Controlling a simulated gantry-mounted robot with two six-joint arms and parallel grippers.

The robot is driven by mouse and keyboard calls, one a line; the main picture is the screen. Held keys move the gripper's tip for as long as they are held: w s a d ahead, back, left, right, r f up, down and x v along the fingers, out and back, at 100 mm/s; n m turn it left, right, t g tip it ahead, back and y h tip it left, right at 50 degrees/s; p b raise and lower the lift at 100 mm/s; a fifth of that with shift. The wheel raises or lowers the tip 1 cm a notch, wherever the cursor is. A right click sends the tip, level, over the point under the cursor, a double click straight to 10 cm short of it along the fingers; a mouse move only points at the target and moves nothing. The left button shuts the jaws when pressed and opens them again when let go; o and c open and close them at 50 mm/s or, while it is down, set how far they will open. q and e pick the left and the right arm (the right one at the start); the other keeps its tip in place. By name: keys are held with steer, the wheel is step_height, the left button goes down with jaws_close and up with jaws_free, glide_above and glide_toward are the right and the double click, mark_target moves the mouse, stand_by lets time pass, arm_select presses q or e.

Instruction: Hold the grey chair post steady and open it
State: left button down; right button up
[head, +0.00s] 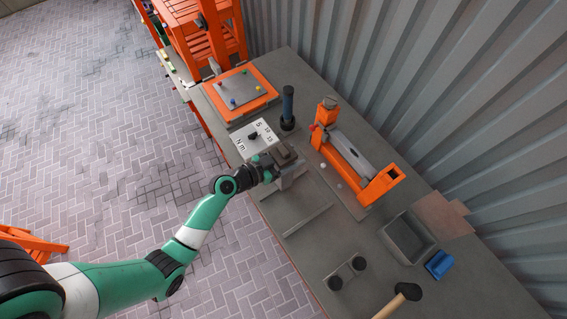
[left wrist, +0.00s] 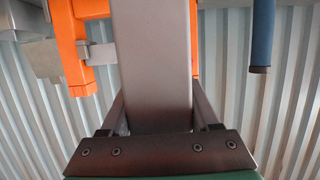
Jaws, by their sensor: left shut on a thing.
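My left gripper (head: 279,160) reaches in over the near edge of the bench and is shut on a grey post. In the left wrist view the grey chair post (left wrist: 152,65) runs between the two fingers of my left gripper (left wrist: 160,125), away from the palm. In the head view only a small part of the post (head: 291,178) shows, beside and below the gripper; the gripper hides much of it. I cannot tell whether the post is open. My right gripper is not in view.
An orange clamp-like fixture (head: 384,187) stands right of the gripper. A dark upright cylinder (head: 288,108), a white dial panel (head: 243,143) and an orange-framed plate (head: 263,108) are behind. A grey tray (head: 434,235), blue block (head: 439,264) and mallet (head: 408,291) lie towards the front right.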

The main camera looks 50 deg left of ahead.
mark_target(292, 151)
arm_select(q)
steer(key=shift+r, duration=0.45)
step_height(292, 151, up, 3)
steer(key=shift+f+p, duration=0.1)
steer(key=shift+p, duration=0.45)
steer(key=s+d+r+p, duration=0.3)
steer(key=s+d+r, duration=0.4)
steer(key=s, duration=0.5)
step_height(292, 151, up, 2)
steer(key=shift+r, duration=0.25)
steer(key=shift+s, duration=0.1)
